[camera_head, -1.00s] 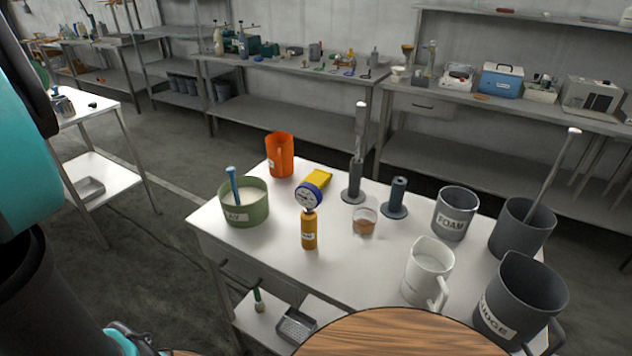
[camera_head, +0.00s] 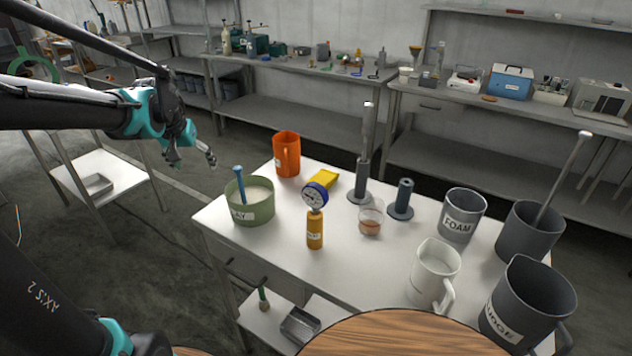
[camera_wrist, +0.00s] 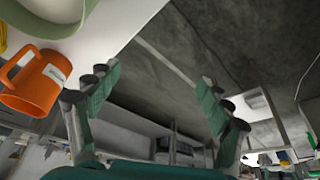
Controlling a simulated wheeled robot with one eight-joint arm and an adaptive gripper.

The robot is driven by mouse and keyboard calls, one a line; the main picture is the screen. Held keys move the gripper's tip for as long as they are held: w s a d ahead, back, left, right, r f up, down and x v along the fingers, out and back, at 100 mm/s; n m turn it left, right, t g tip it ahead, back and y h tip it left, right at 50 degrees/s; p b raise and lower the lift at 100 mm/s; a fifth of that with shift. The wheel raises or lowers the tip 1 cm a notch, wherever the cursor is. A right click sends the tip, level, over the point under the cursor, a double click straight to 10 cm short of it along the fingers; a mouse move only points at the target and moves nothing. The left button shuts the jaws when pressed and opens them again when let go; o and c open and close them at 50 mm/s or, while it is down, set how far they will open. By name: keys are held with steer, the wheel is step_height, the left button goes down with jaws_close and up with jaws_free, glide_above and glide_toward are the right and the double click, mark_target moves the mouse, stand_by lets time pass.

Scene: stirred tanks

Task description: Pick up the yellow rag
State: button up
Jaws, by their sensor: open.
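The yellow rag (camera_head: 323,180) lies on the white table (camera_head: 276,235), behind the gauge with the blue rim and right of the orange jug (camera_head: 287,154). The gauge partly covers the rag's near end. My gripper (camera_head: 192,163) is in the air left of the table, apart from the rag. In the wrist view my gripper (camera_wrist: 158,95) has its two green-padded fingers spread wide with nothing between them.
A green pot (camera_head: 250,203) with a blue-handled tool stands at the table's left. A yellow bottle (camera_head: 315,232) carries the gauge (camera_head: 315,196). A grey stand (camera_head: 362,170), a glass beaker (camera_head: 370,222) and several mugs stand to the right. Floor is open left of the table.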

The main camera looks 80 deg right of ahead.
steer(key=s+d+r+m+g, duration=0.1)
steer(key=s+d+r+m, duration=0.15)
steer(key=s, duration=0.45)
steer(key=s+d+r+m, duration=0.1)
steer(key=s+d, duration=0.2)
steer(key=s, duration=0.5)
steer(key=m+g, duration=0.2)
steer(key=m, duration=0.1)
glide_toward(322, 177)
steer(key=x, duration=0.4)
steer(key=shift+s+a+f, duration=0.1)
steer(key=shift+a+f, duration=0.05)
steer(key=shift+a, duration=0.05)
steer(key=shift+x, duration=2.5)
steer(key=shift+d, duration=0.2)
steer(key=shift+c, duration=0.6)
steer(key=c, duration=1)
step_height(322, 177, up, 20)
steer(key=shift+r, duration=0.1)
